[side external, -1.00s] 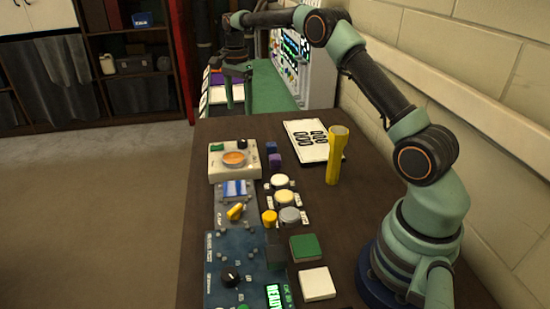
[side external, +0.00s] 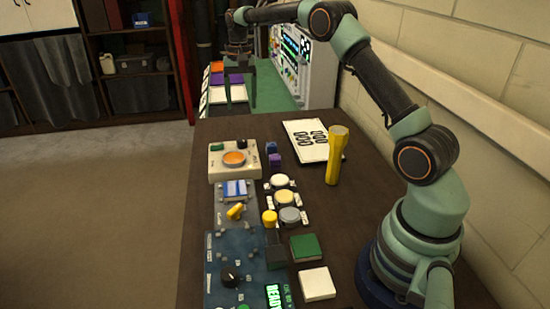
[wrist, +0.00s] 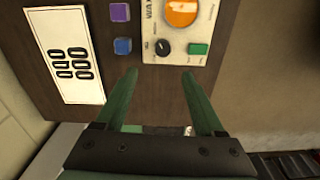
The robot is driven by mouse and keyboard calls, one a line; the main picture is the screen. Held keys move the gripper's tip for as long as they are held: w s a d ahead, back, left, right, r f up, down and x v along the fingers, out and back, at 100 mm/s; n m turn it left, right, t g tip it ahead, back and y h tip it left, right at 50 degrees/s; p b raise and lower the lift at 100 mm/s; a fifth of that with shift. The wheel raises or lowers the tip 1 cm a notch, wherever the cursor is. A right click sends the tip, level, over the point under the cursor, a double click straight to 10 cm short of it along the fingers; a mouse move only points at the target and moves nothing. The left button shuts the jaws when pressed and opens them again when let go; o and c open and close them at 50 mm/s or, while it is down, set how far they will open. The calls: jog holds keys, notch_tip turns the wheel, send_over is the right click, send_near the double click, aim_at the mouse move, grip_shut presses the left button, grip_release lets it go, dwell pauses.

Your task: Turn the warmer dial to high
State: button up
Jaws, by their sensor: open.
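The warmer (side external: 226,172) is a cream box near the table's far end. It has an orange disc (side external: 234,158), a green button (side external: 217,146) and a small dark dial (side external: 241,144). In the wrist view the warmer (wrist: 152,22) is at the top, with the dial (wrist: 163,48) left of the green button (wrist: 198,49). The dial's setting is too small to read. My gripper (wrist: 159,74) is open and empty, its green fingers spread apart. The fingertips lie just below the dial in the wrist view, apart from it. In the side view my gripper (side external: 240,88) hangs beyond the warmer.
A blue panel (side external: 225,248) with a black knob fills the near left. A yellow flashlight (side external: 336,158) stands upright by a white card (side external: 306,135). Purple and blue blocks (wrist: 119,12) sit beside the warmer. Bare brown tabletop (side external: 325,225) lies right of the panels.

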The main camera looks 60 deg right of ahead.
aim_at(243, 140)
jog(key=shift+n, duration=0.6)
jog(key=f, duration=1.2)
jog(key=shift+w+a, duration=0.15)
jog(key=shift+a, duration=0.05)
jog(key=shift+c, duration=0.3)
grip_shut()
